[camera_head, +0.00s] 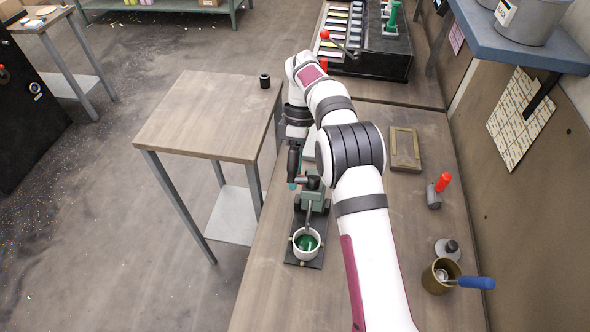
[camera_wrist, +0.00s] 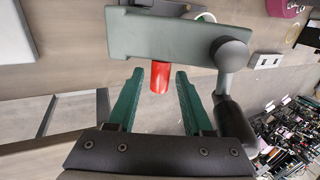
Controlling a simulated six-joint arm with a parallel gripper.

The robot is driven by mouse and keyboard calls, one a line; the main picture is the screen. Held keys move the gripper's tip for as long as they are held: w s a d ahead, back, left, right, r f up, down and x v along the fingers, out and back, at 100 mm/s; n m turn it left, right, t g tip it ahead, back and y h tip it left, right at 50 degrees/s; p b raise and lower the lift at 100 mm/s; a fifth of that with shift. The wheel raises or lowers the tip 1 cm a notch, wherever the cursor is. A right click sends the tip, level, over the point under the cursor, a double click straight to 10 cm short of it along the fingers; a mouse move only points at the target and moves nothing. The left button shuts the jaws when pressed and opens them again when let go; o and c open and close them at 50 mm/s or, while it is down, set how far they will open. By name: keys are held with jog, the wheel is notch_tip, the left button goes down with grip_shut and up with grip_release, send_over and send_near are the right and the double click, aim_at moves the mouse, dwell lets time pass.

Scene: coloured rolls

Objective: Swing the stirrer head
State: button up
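The stirrer head (camera_wrist: 155,38) is a dark green block that spans the upper part of the wrist view, with a red handle (camera_wrist: 159,78) sticking out toward me. A lever with a round black knob (camera_wrist: 233,55) and a black grip sits at its right end. My gripper (camera_wrist: 156,84) is open, its two teal fingers on either side of the red handle, with a gap on both sides. In the head view, the green stirrer (camera_head: 313,198) stands on a black base over a white cup (camera_head: 306,252) with green contents. My arm partly hides the area around the gripper.
A brass pot (camera_head: 434,277) with a blue-handled tool, a grey-lidded bottle (camera_head: 448,249), a red-handled tool (camera_head: 438,190) and a flat tray (camera_head: 404,150) lie on the bench to the right. A side table (camera_head: 205,115) with a small black cup (camera_head: 264,80) stands left.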

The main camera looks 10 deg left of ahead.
jog(key=shift+o, duration=0.2)
jog(key=shift+r, duration=0.15)
notch_tip(320, 180, up, 4)
jog(key=shift+r, duration=0.1)
jog(key=s+d+r, duration=0.1)
jog(key=d+r, duration=0.5)
jog(key=d, duration=0.5)
jog(key=shift+s+d+r, duration=0.25)
jog(key=shift+r, duration=0.05)
